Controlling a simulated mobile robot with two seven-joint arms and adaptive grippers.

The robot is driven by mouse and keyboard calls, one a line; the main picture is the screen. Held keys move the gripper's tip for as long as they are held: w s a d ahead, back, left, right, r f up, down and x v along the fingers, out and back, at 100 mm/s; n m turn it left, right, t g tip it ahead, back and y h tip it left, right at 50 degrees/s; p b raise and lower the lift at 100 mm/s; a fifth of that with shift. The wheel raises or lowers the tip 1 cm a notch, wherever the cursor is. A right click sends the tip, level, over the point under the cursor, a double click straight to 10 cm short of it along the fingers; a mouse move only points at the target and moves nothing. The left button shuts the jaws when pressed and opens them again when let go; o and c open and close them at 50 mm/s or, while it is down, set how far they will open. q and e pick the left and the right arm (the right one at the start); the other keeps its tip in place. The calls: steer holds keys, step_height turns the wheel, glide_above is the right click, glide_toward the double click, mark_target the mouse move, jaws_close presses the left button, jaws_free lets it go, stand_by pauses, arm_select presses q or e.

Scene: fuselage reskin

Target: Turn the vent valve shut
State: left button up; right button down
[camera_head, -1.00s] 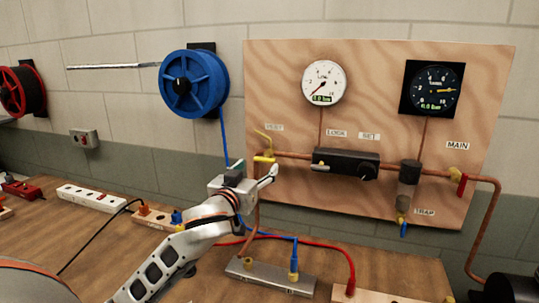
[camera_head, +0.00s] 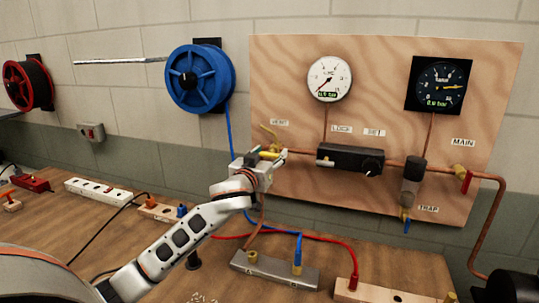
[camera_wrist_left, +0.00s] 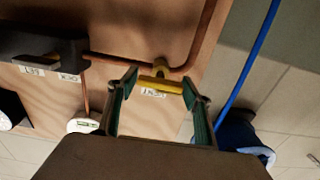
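The vent valve's yellow handle (camera_head: 270,155) is at the left of the wooden board, below the VENT label (camera_head: 279,122). It lies roughly level, along the copper pipe. My left gripper (camera_head: 268,162) is at the valve and covers part of it. In the left wrist view the handle (camera_wrist_left: 162,84) lies between the spread fingers of the left gripper (camera_wrist_left: 160,90), with its right end close to the right finger. I cannot tell whether they touch. The fingers stand wide apart. My right gripper is in neither view.
The board (camera_head: 390,60) carries two gauges, a black regulator (camera_head: 350,159), the trap valve (camera_head: 406,213) and the red-handled main valve (camera_head: 465,180). A blue hose hangs from the blue reel (camera_head: 200,79) just left of my gripper. A grey manifold (camera_head: 275,269) stands below on the bench.

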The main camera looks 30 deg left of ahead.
arm_select(q)
steer(key=c, duration=0.5)
steer(key=shift+m, duration=0.3)
steer(key=m, duration=0.3)
steer(key=shift+m, duration=0.3)
steer(key=m, duration=0.3)
steer(key=shift+d+m, duration=0.1)
steer(key=shift+m, duration=0.3)
steer(key=m, duration=0.5)
steer(key=shift+f, duration=0.15)
steer(key=shift+d+m, duration=0.1)
steer(key=shift+m, duration=2.4)
